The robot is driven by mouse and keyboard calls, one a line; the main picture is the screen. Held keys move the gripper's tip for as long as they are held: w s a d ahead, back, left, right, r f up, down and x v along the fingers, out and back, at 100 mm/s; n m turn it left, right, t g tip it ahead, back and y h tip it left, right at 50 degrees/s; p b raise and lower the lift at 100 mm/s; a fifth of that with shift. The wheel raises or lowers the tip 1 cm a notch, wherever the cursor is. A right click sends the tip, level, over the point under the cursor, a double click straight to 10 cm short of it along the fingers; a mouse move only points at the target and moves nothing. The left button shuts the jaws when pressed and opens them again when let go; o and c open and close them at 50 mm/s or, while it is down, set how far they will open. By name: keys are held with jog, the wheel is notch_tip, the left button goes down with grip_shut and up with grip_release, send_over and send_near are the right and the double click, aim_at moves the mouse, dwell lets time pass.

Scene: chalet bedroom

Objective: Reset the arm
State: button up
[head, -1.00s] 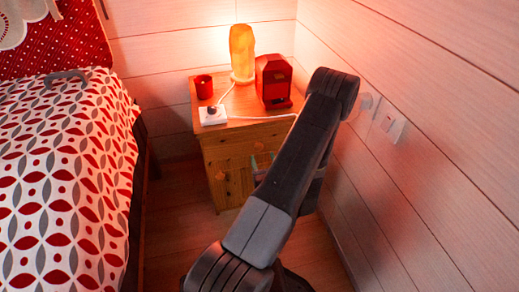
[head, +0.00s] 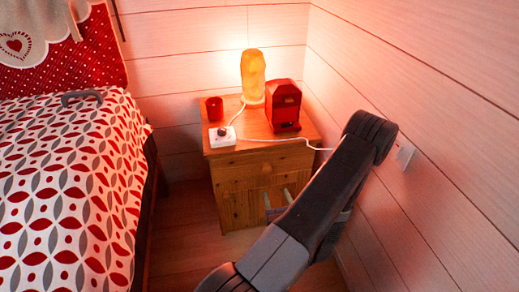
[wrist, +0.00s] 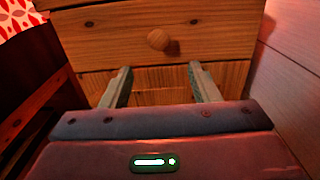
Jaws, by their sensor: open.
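My gripper (wrist: 158,84) is open and empty in the wrist view, its two grey fingers spread apart in front of the nightstand's drawers. In the head view its fingertips (head: 278,201) show partly behind my arm, low in front of the nightstand. My arm reaches up from the bottom, bends at the right near the wall, and folds back down. The wooden nightstand (head: 237,166) stands in the corner; its round drawer knob (wrist: 158,39) shows above the fingers in the wrist view. I cannot tell how far the fingers are from the drawer front.
On the nightstand are a glowing lamp (head: 253,77), a red box-shaped object (head: 284,105), a red cup (head: 214,108) and a white power strip (head: 222,137) with a cable. The bed (head: 65,190) is at the left. The plank wall (head: 420,90) is close at the right.

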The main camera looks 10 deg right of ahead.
aim_at(267, 171)
jog(key=w, duration=0.4)
jog(key=w+b, duration=0.1)
jog(key=w, duration=0.4)
jog(key=w+b, duration=0.1)
jog(key=w, duration=0.3)
jog(key=shift+w+a, duration=0.3)
jog(key=shift+a, duration=0.1)
jog(key=shift+s, duration=0.3)
